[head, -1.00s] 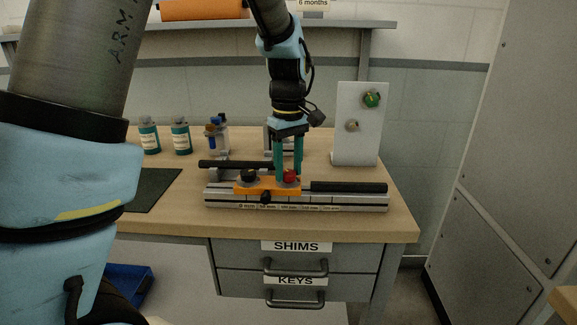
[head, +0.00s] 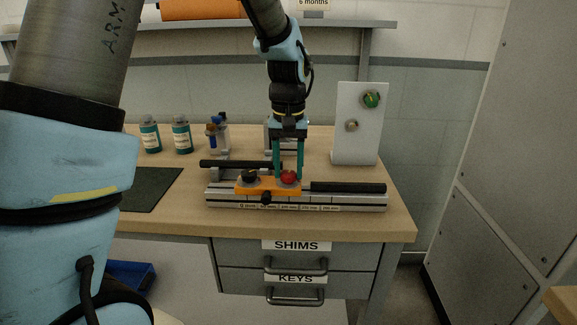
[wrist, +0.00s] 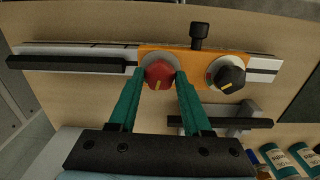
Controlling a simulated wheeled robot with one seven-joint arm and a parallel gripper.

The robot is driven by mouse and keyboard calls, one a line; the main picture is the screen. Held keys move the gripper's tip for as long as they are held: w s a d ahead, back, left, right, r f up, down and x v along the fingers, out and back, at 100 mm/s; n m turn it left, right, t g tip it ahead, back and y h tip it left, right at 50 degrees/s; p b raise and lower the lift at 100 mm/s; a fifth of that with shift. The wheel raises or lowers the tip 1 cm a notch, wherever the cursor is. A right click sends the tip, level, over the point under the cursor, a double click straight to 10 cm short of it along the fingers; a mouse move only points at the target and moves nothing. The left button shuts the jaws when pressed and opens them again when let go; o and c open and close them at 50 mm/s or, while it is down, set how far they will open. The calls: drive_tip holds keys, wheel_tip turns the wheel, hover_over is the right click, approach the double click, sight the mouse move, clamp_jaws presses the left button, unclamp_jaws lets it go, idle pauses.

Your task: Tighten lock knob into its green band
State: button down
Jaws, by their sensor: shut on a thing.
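The red knob (head: 288,177) sits on a grey round base on the orange carriage (head: 262,191). My gripper (head: 288,177) points down and is shut on the red knob. In the wrist view the fingertips (wrist: 160,75) are on either side of the red knob (wrist: 158,72), and its yellow mark points toward the bottom of the picture. A black knob (wrist: 230,73) with a yellow pointer is beside it on the carriage, on a grey dial with small coloured marks. I cannot make out a green band around the red knob, as the knob and fingers cover part of its base.
The carriage sits on a grey rail (head: 355,200) with a black bar along it. A small black knob (head: 266,197) sticks out of the carriage front. A white panel (head: 357,140), two bottles (head: 182,136) and a dark mat (head: 152,190) are on the bench.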

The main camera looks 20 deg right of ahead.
sight(289, 172)
drive_tip(key=shift+m, duration=0.3)
drive_tip(key=shift+c, duration=1.7)
unclamp_jaws()
drive_tip(key=shift+r, duration=0.1)
wheel_tip(289, 172, up, 11)
drive_tip(key=b, duration=0.1)
